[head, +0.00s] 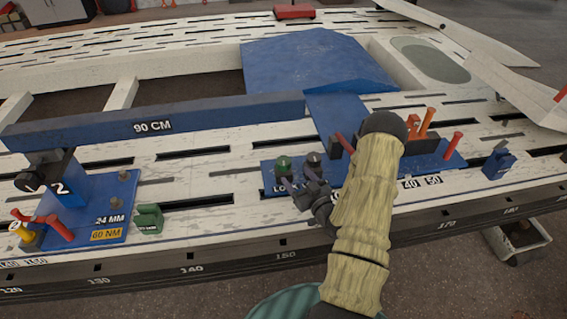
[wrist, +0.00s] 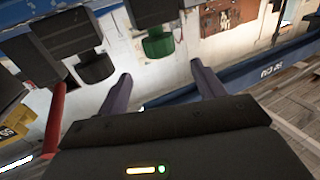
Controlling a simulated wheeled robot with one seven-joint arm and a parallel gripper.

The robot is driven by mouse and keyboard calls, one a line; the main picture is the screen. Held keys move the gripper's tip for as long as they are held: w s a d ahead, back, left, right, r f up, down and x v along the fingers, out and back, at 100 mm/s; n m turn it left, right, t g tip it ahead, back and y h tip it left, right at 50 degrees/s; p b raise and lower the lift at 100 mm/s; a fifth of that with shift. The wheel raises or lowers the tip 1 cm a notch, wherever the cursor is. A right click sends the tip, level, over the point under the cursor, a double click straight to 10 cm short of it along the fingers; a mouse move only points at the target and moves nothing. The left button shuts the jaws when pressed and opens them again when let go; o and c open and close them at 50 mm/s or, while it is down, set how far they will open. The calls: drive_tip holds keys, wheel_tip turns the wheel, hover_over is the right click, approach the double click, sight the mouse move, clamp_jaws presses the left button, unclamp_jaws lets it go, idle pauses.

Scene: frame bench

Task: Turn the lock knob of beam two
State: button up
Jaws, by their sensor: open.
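A blue beam (head: 155,122) marked "90 CM" runs across the bench; the number 2 stands on its left mount (head: 70,185). A blue plate (head: 267,176) with partly hidden "LOCK" lettering carries a green knob (head: 283,166) and a dark knob (head: 314,161). In the wrist view the green knob (wrist: 158,44) lies just beyond the gap between my fingers, and the dark knob (wrist: 94,66) is to its left. My gripper (head: 302,188) is open and empty, close to the knobs; it also shows in the wrist view (wrist: 160,82). I cannot tell which knob belongs to beam two.
Red handles (head: 425,122) stand on the right part of the plate, behind my arm; one red rod (wrist: 54,122) is left of my fingers. A small blue block (head: 499,163) sits at far right and a green block (head: 149,219) at left.

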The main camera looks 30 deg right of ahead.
sight(288, 165)
drive_tip(key=w, duration=0.3)
drive_tip(key=w+b, duration=0.1)
drive_tip(key=w, duration=0.2)
drive_tip(key=w+b, duration=0.1)
drive_tip(key=w, duration=0.2)
drive_tip(key=shift+w+a, duration=0.35)
drive_tip(key=c, duration=1)
